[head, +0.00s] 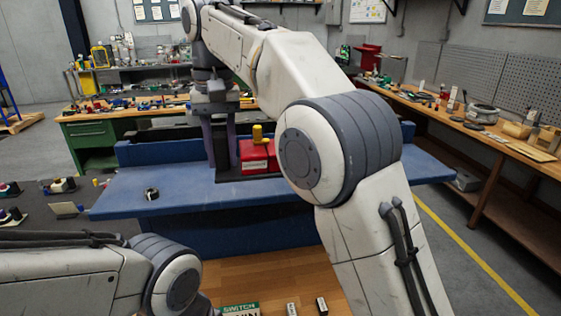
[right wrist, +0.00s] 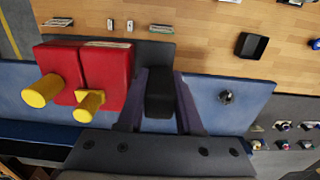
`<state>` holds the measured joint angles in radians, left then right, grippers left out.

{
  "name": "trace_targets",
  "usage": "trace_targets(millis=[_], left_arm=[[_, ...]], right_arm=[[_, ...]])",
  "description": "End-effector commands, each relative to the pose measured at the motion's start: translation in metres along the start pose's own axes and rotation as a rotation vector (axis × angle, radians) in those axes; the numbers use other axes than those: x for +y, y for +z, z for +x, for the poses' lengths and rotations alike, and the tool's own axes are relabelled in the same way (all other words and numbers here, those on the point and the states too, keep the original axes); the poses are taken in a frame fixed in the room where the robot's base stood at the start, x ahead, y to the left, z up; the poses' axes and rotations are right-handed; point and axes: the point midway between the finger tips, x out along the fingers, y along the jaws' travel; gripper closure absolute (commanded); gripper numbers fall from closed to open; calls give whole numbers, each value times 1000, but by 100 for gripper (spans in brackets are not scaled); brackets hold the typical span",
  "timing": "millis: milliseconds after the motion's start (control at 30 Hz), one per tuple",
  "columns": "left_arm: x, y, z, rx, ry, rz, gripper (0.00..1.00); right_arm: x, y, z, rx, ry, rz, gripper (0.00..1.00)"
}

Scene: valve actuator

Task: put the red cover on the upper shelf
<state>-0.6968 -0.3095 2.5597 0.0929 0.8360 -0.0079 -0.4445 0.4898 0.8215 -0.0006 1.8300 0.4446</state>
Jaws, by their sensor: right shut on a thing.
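Two red blocks with yellow cylinders stand side by side on the blue bench, in the head view (head: 262,152). In the right wrist view they are the left red block (right wrist: 52,66) and the right red block (right wrist: 108,66). I cannot tell which is the cover. My right gripper (head: 222,168), fingers pointing down, is beside them. In the right wrist view its fingers (right wrist: 158,105) are shut on a black block (right wrist: 160,92), apart from the red blocks. My left arm shows at the lower left, but its gripper is out of frame.
The blue bench (head: 120,200) has a dark ring (head: 151,193) on its left part and bare room around it. A wooden surface (head: 285,275) with small items lies in front. A green-drawered bench (head: 88,135) stands behind, and a wooden workbench (head: 500,140) stands at right.

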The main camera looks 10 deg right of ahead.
Motion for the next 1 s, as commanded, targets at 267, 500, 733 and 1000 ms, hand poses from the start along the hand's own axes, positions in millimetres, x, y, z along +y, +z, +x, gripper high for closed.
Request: trace_targets(millis=[267, 500, 733, 1000], left_arm=[[2, -1, -21, 0, 0, -1, 100], [4, -3, -56, 0, 0, -4, 100], [5, -4, -72, 0, 0, -6, 100], [5, -4, -71, -1, 0, -6, 100]], right_arm=[[2, -35, 16, -5, 2, 1, 100], [8, -89, 46, -3, 1, -1, 100], [11, -114, 66, 0, 0, -1, 100], [13, -115, 93, -2, 2, 0, 100]])
